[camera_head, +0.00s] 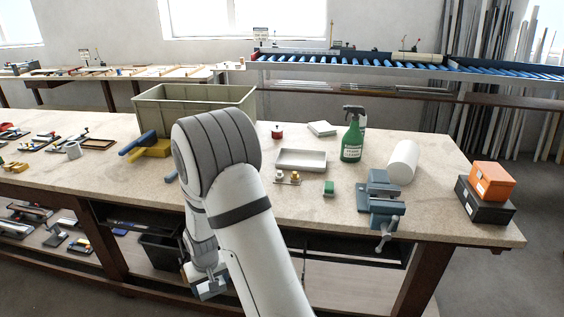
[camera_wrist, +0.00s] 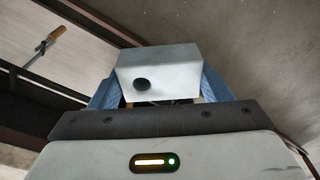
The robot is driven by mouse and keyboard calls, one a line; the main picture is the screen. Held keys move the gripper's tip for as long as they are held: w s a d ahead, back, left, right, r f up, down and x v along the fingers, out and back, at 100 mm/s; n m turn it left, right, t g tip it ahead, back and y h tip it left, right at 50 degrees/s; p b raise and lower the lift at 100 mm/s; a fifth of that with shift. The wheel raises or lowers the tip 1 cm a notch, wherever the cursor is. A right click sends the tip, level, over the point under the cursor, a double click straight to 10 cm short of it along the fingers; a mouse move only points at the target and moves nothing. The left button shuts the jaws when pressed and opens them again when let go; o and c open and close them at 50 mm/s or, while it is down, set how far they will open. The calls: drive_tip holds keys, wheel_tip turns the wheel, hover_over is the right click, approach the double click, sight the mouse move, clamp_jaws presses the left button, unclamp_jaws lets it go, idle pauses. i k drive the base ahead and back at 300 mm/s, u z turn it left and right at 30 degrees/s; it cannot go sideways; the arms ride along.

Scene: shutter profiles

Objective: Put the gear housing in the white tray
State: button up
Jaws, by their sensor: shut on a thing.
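My gripper (camera_wrist: 158,84) is shut on a pale grey block with a dark round hole, which I take to be the gear housing (camera_wrist: 175,68). The block sits between the two blue fingers in the wrist view. In the head view my gripper (camera_head: 209,287) hangs low in front of the bench, below its top; the held block cannot be made out clearly there. The white tray (camera_head: 301,167) lies on the bench top, right of my arm, and looks empty.
A green spray bottle (camera_head: 351,137), a white roll (camera_head: 403,161) and a vise (camera_head: 381,200) stand right of the tray. Small parts (camera_head: 288,177) and a green block (camera_head: 328,188) lie before it. A large olive crate (camera_head: 200,97) is behind my arm. Shelves run below the bench.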

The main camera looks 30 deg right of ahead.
sight(301, 164)
drive_tip(key=z, duration=0.4)
drive_tip(key=k, duration=0.4)
drive_tip(key=z, duration=0.5)
drive_tip(key=i, duration=0.55)
drive_tip(key=z, duration=0.1)
